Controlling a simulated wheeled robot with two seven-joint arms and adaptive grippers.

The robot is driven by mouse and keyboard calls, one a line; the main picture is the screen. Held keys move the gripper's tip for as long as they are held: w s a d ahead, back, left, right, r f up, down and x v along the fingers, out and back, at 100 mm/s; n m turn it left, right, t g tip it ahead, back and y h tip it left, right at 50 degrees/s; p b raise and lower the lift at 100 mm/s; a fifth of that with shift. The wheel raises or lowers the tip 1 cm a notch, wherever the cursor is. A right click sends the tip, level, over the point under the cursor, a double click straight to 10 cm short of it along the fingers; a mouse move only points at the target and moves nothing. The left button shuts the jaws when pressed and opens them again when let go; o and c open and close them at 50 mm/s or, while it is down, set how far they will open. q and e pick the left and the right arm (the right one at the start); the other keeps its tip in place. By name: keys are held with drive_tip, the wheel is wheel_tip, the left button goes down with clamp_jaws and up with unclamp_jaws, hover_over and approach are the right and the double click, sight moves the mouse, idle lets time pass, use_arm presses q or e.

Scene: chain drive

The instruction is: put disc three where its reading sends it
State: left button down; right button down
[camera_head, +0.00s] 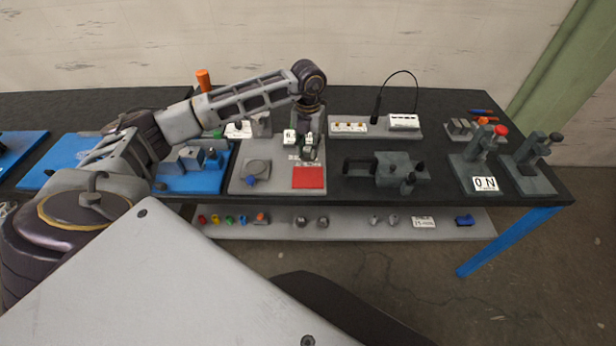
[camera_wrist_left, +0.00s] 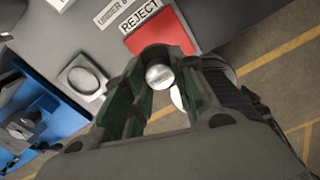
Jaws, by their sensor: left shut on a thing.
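My left gripper (camera_head: 307,151) reaches in over the grey station board (camera_head: 236,187), just behind the red pad. In the left wrist view, its dark green fingers (camera_wrist_left: 157,85) are shut on a small round silvery disc (camera_wrist_left: 158,76). The disc is above the board, and no number on it can be read. The red pad (camera_head: 308,178) also shows in the wrist view (camera_wrist_left: 168,35), partly behind the fingers, with a white REJECT label (camera_wrist_left: 140,16) beside it. A second label (camera_wrist_left: 113,12) is only partly legible. My right gripper is not in view.
A dark fixture (camera_head: 390,170) stands to the right, with presses (camera_head: 530,165) farther right. A blue tray (camera_head: 185,183) is left. Small parts lie on the lower shelf (camera_head: 345,222).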

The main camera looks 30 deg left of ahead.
sight(308, 158)
use_arm(q)
drive_tip(key=shift+f+p, duration=0.5)
drive_tip(key=shift+f, duration=1.95)
drive_tip(key=shift+f, duration=0.1)
wheel_tip(308, 158, down, 3)
drive_tip(key=shift+f+p, duration=0.15)
drive_tip(key=shift+p, duration=0.3)
drive_tip(key=shift+f, duration=0.8)
drive_tip(key=shift+f, duration=0.15)
